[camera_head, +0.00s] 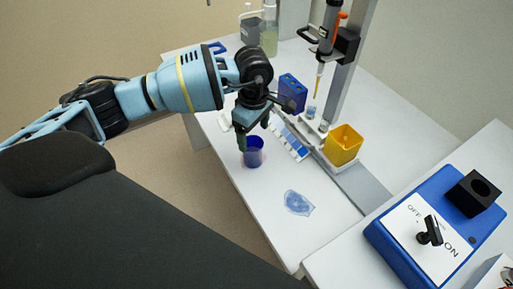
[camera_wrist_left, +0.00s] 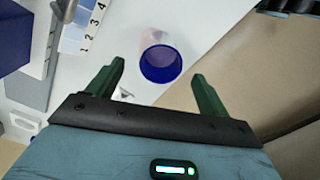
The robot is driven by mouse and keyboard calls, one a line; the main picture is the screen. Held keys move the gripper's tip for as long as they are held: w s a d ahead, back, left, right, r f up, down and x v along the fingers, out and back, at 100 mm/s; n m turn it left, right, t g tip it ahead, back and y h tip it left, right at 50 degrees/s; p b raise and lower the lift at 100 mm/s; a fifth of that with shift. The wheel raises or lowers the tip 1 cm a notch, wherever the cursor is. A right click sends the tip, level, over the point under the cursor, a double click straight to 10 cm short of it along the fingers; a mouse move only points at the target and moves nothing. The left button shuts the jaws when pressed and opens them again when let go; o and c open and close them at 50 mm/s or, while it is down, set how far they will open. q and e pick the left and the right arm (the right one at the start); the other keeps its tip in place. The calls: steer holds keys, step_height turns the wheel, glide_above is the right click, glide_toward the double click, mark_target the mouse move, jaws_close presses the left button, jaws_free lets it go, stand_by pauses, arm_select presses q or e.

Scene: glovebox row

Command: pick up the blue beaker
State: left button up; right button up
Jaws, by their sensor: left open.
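The blue beaker (camera_head: 253,152) stands upright on the white bench in the head view, near the bench's left edge. In the left wrist view the beaker (camera_wrist_left: 160,64) shows its round opening between and slightly beyond the two green fingertips. My left gripper (camera_head: 255,125) is open and empty, above the beaker and partly in front of it in the head view. The left wrist view shows its fingers (camera_wrist_left: 158,75) spread wide on either side of the beaker. I cannot tell the exact gap in height. My right gripper is not in view.
A numbered blue-and-white strip (camera_head: 290,140), blue rack (camera_head: 292,92), yellow bin (camera_head: 342,145) and pipette stand (camera_head: 346,60) are right of the beaker. A clear bluish piece (camera_head: 298,202) lies nearer me. A blue switch box (camera_head: 430,235) stands at front right. Bare bench lies around the beaker's near side.

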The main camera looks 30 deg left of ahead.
mark_target(252, 148)
arm_select(q)
step_height(252, 148, down, 3)
steer(key=shift+s+r, duration=0.1)
steer(key=shift+r, duration=0.1)
steer(key=shift+a+f, duration=0.2)
steer(key=shift+f, duration=2.4)
steer(key=c, duration=1.1)
steer(key=shift+r, duration=0.25)
